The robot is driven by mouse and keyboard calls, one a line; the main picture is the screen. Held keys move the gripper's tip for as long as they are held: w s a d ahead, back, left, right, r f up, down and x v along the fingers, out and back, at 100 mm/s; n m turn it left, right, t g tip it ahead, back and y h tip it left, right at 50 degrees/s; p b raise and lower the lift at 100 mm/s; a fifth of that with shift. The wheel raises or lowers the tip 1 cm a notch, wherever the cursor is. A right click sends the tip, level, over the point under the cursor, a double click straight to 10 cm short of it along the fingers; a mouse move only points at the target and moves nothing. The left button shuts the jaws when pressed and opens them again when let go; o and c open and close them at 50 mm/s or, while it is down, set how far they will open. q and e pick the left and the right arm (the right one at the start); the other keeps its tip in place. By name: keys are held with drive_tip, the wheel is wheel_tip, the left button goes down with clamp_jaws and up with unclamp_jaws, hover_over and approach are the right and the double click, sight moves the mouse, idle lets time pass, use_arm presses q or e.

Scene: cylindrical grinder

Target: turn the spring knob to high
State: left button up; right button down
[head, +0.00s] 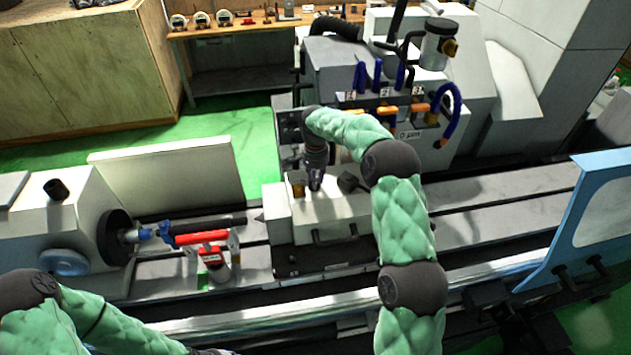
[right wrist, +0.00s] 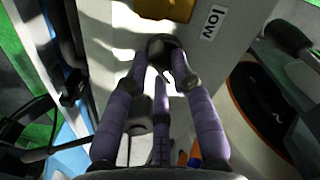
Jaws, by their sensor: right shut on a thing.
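My right gripper (right wrist: 163,72) is shut on the spring knob (right wrist: 158,42), a small dark round knob on the pale housing. The fingers close around it and cover most of it, so which way it points cannot be told. A white label reading "low" (right wrist: 213,22) is on the housing just right of the knob; no "high" label shows. In the head view my right gripper (head: 316,178) reaches down onto the top of the white tailstock (head: 325,222), and the knob is hidden there.
A yellow-orange part (right wrist: 165,8) is close beyond the knob, and it also shows in the head view (head: 298,187). A black-knobbed lever (head: 347,182) is close right of the gripper. A red cylinder (head: 201,238) lies left of the tailstock. A blue-framed guard (head: 590,215) stands at right.

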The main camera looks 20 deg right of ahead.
drive_tip(key=shift+m, duration=0.5)
drive_tip(key=c, duration=1)
unclamp_jaws()
drive_tip(key=shift+c, duration=0.2)
wheel_tip(320, 180, up, 12)
